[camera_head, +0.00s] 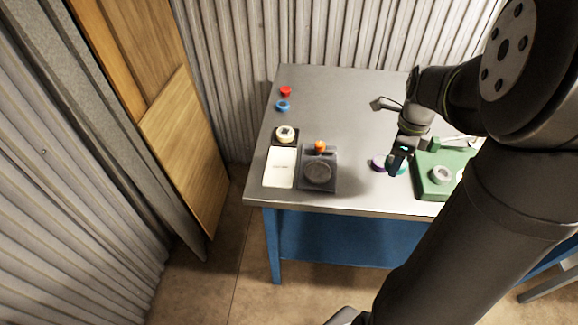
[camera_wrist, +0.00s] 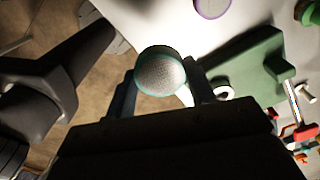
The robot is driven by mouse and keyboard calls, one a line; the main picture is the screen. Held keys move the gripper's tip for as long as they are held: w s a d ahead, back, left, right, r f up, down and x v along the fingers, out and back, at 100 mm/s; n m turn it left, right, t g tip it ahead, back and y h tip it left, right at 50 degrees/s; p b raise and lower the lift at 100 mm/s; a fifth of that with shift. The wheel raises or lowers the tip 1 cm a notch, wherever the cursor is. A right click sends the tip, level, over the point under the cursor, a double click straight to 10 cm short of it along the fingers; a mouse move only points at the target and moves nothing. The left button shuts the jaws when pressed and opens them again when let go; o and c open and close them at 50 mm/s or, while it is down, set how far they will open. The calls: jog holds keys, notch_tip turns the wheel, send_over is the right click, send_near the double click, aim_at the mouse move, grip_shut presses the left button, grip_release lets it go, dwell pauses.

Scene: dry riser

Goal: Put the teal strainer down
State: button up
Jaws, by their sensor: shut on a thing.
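The teal strainer (camera_wrist: 160,73) is a round mesh disc with a teal rim, held between the two fingers of my gripper (camera_wrist: 159,76) in the wrist view. My gripper is shut on it. In the head view my gripper (camera_head: 396,163) is over the front part of the grey table, and a small teal edge of the strainer shows beside the fingers. I cannot tell how far above the table it is.
A purple-rimmed ring (camera_head: 378,164) lies close left of my gripper. A green fixture (camera_head: 431,188) with a pale ring (camera_head: 441,174) is at right. A grey block with an orange knob (camera_head: 318,173), a white card (camera_head: 280,168) and red and blue rings stand left. Bare table lies between.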

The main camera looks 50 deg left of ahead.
jog(key=s+a+n, duration=0.5)
jog(key=a, duration=0.3)
jog(key=s+a+n, duration=0.5)
jog(key=a, duration=0.3)
send_over(281, 167)
notch_tip(281, 167, down, 7)
jog(key=shift+r, duration=0.1)
jog(key=shift+f, duration=2)
jog(key=shift+f, duration=0.1)
jog(key=o, duration=1)
notch_tip(281, 167, up, 12)
jog(key=shift+r, duration=0.15)
